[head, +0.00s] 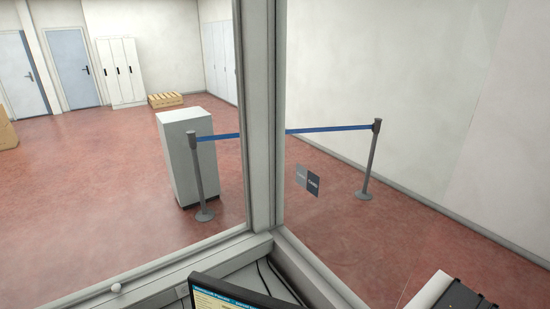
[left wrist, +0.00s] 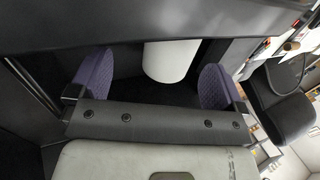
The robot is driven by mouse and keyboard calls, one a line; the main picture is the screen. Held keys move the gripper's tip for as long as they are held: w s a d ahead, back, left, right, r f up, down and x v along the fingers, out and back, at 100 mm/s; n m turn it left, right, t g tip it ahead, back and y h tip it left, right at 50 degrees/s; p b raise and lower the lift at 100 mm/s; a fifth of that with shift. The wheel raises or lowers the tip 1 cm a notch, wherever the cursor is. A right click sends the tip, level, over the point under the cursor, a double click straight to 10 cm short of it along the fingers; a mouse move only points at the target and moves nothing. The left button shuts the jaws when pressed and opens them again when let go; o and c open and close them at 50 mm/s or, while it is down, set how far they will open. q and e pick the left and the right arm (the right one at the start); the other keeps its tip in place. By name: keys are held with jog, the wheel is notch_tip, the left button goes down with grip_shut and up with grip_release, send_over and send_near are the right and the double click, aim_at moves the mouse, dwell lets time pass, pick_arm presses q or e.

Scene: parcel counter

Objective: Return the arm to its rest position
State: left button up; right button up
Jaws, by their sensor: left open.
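My left gripper (left wrist: 152,78) shows in the left wrist view with its two purple-padded fingers spread wide apart. Nothing is held between them. A white rounded shape (left wrist: 168,60) shows behind the gap, apart from the fingers; I cannot tell what it is. Neither arm shows in the head view, and my right gripper is in neither view.
A black-and-white device (head: 455,295) is at bottom right. Beyond are a grey cabinet (head: 186,160) and a blue belt barrier (head: 330,129). A dark object (left wrist: 280,100) is right in the wrist view.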

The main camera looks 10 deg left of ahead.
pick_arm(q)
jog(key=r+t+p, duration=0.1)
jog(key=d+r+y+p, duration=0.1)
jog(key=p, duration=0.1)
jog(key=s+r+m+t+p, duration=0.1)
jog(key=shift+d+r+t, duration=0.25)
jog(key=shift+r+t, duration=0.05)
jog(key=shift+r, duration=0.05)
jog(key=s+d+r+m+t+h, duration=0.1)
jog(key=s+d+r+m, duration=0.15)
jog(key=d+m, duration=0.5)
jog(key=s+d+r+m+t, duration=0.1)
jog(key=s+d+m, duration=0.35)
jog(key=d, duration=0.55)
jog(key=s+d+r+m+t+h, duration=0.1)
jog(key=s+d+r+m+t, duration=0.15)
jog(key=d+m, duration=0.5)
jog(key=s+a+r+m+y+b, duration=0.1)
jog(key=s+r+m+y+b, duration=0.25)
jog(key=s+m, duration=0.55)
notch_tip(320, 180, up, 20)
jog(key=p, duration=2)
jog(key=shift+s+a+f+n, duration=0.15)
jog(key=shift+s+f+n, duration=0.05)
jog(key=shift+s+n, duration=0.2)
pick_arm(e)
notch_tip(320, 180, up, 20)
